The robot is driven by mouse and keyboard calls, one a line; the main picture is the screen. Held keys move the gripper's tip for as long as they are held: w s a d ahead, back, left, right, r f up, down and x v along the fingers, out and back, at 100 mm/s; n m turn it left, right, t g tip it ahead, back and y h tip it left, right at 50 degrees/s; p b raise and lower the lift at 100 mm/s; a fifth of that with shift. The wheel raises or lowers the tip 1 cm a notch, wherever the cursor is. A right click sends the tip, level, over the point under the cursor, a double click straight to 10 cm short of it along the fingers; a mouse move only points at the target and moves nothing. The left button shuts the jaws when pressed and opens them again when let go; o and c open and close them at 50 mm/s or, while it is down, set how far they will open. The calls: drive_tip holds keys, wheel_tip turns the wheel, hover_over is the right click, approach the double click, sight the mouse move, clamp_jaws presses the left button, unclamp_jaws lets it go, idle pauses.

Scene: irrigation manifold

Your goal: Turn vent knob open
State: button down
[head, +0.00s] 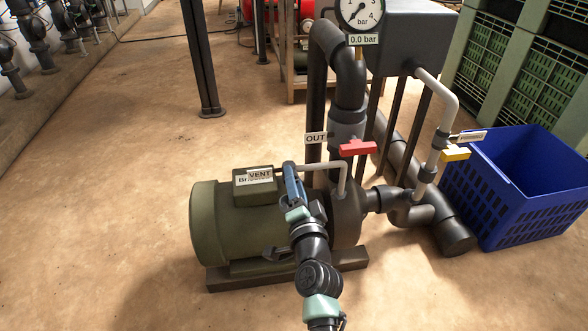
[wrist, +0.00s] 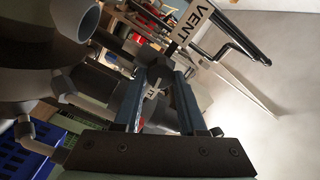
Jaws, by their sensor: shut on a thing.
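The VENT label (wrist: 194,22) stands just beyond the fingertips there. In the head view the knob is hidden behind my gripper. How far the knob is turned cannot be told.
A red handle (head: 357,148) by the OUT label (head: 315,138) and a thin pale pipe (head: 322,167) are close on the right. A yellow handle (head: 455,154) and a blue crate (head: 520,190) stand farther right. The gauge (head: 361,14) plate reads 0.0 bar.

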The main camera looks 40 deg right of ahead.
drive_tip(key=shift+m, duration=0.8)
drive_tip(key=shift+c, duration=2.3)
unclamp_jaws()
drive_tip(key=p+v, duration=0.3)
drive_tip(key=v, duration=1)
